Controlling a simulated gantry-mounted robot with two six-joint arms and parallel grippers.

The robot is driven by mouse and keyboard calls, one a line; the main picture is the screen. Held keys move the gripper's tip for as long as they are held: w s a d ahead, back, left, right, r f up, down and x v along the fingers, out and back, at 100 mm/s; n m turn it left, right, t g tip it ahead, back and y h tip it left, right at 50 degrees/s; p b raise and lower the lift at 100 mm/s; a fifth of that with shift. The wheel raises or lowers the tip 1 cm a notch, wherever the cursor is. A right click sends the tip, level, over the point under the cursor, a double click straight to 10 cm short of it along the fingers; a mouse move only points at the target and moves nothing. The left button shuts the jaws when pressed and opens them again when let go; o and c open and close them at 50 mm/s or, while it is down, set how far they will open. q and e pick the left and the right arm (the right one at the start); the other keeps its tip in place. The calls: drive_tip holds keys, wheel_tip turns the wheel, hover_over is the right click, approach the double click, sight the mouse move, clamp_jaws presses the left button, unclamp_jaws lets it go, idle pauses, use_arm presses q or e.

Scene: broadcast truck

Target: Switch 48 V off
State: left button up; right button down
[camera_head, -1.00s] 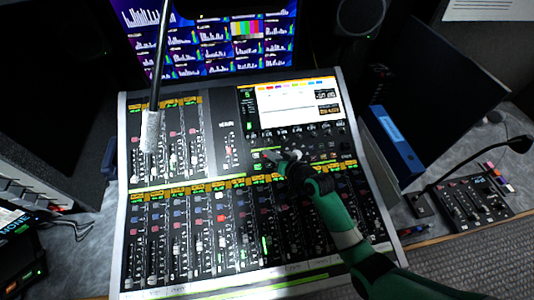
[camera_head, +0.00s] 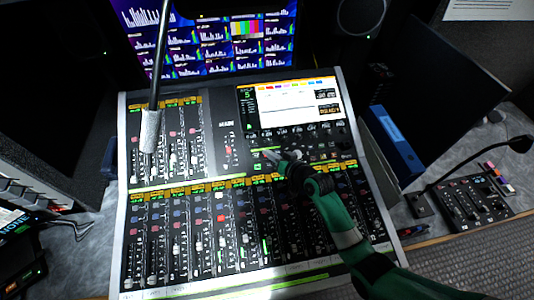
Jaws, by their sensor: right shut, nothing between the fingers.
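The mixing console (camera_head: 122,235) fills the middle of the view, with rows of faders, a screen (camera_head: 290,103) at its upper right and a block of small knobs and buttons under it. My right gripper (camera_head: 270,158) is shut and empty over this block, by a small green-lit patch. I cannot tell whether its tips touch the panel. Labels are too small to read, so I cannot tell which control is the 48 V one. The gripper and its arm cover part of the buttons and right-hand faders. My left gripper is not in view.
A microphone on a boom (camera_head: 151,130) hangs over the console's left part. A monitor with meters (camera_head: 205,40) stands behind. At right are a blue binder (camera_head: 397,140) and a small panel with a gooseneck microphone (camera_head: 472,200). A speaker (camera_head: 361,15) stands at the back.

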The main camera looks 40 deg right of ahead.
drive_tip(key=shift+w+f, duration=0.1)
drive_tip(key=shift+f, duration=0.25)
drive_tip(key=shift+w+d+f+b, duration=0.15)
drive_tip(key=shift+f+b, duration=0.25)
drive_tip(key=shift+b, duration=0.3)
drive_tip(key=shift+r, duration=0.1)
idle(0.4)
drive_tip(key=shift+s+a+r+p, duration=0.15)
drive_tip(key=shift+r+p, duration=0.2)
drive_tip(key=shift+p, duration=0.2)
drive_tip(key=shift+s+a+r+p, duration=0.1)
drive_tip(key=shift+s+r+p, duration=0.05)
drive_tip(key=shift+r+p, duration=0.3)
drive_tip(key=shift+f, duration=0.1)
drive_tip(key=r+p, duration=0.1)
drive_tip(key=p, duration=0.1)
drive_tip(key=s+r+p, duration=0.1)
drive_tip(key=r+p, duration=0.1)
drive_tip(key=a+r+p, duration=0.1)
drive_tip(key=p, duration=0.1)
drive_tip(key=shift+s+r, duration=0.3)
